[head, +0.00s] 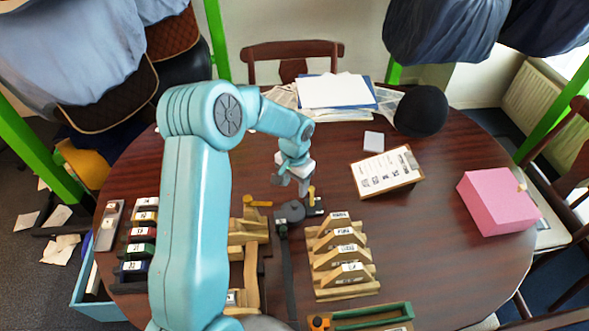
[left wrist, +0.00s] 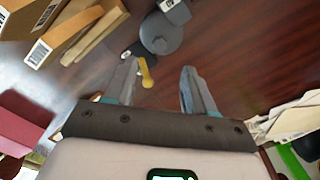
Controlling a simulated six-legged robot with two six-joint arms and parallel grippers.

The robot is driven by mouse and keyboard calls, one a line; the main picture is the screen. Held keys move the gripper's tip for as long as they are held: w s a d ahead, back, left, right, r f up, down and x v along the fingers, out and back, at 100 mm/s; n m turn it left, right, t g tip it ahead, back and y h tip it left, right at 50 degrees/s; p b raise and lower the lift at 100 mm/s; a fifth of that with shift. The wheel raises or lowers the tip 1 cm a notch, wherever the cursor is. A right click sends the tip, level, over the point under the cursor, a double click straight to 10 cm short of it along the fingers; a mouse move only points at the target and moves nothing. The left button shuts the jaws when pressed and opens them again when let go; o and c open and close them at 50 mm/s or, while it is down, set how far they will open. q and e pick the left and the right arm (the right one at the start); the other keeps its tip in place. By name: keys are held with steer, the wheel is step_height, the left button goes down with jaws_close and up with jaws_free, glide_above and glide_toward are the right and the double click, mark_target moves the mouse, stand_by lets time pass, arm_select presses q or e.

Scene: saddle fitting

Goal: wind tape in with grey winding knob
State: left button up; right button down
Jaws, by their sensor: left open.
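A dark grey round tape case (head: 292,211) lies on the table in the head view, with a dark strip (head: 288,265) running from it toward the near edge. The left wrist view shows a grey disc (left wrist: 161,34) beyond my fingertips; I cannot tell whether it is the winding knob. A yellow piece (left wrist: 146,72) shows close to my left fingertip in that view. My left gripper (head: 292,184) is open with nothing visible between its fingers (left wrist: 159,76), just beyond the case in the head view. Contact cannot be told. My right gripper is not in view.
Wooden labelled forms (head: 342,258) stand right of the strip, and wooden blocks (head: 248,235) left of it. The table between clipboard and pink block is clear.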

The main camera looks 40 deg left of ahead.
arm_select(q)
step_height(320, 180, up, 8)
steer(key=shift+b, duration=0.4)
stand_by(0.4)
